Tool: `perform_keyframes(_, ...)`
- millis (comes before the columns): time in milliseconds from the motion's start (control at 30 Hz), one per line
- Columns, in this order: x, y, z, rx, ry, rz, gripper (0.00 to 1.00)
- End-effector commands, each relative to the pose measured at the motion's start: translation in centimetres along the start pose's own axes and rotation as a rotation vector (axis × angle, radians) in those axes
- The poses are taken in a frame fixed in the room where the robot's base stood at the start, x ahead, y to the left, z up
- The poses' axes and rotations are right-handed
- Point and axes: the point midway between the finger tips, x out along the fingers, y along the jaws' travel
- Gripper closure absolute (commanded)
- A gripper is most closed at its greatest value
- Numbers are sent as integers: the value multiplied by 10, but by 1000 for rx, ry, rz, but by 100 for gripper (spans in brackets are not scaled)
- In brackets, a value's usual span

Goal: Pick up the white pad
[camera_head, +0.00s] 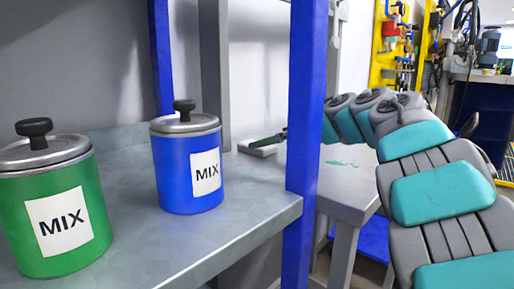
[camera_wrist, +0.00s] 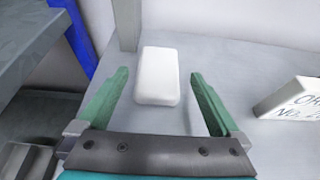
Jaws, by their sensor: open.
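The white pad (camera_wrist: 158,76) is a pale rounded block lying flat on the grey table in the wrist view. In the head view a pale block (camera_head: 262,147) shows small on the table behind the blue post, with a green finger just above it. My gripper (camera_wrist: 160,92) has two green fingers spread wide, one on each side of the pad's near part as seen in the wrist view. The fingers look clear of the pad, and nothing is held. The height of the fingers above the table is hard to tell.
A white block with black lettering (camera_wrist: 294,98) lies to the right on the table (camera_wrist: 215,62). A blue post (camera_head: 305,110) stands left of my arm. A green drum (camera_head: 60,215) and a blue drum (camera_head: 188,168), both labelled MIX, stand on the left bench.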

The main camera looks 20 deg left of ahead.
Motion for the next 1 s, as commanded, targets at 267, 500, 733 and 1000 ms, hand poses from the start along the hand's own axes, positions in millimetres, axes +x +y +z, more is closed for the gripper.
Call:
perform_keyframes(267,37,3,1,3,0,3,0)
perform_keyframes(500,48,2,1,2,-3,-3,0)
perform_keyframes(733,47,2,1,3,-3,-3,10)
perform_keyframes(1000,47,2,1,3,-2,-3,40)
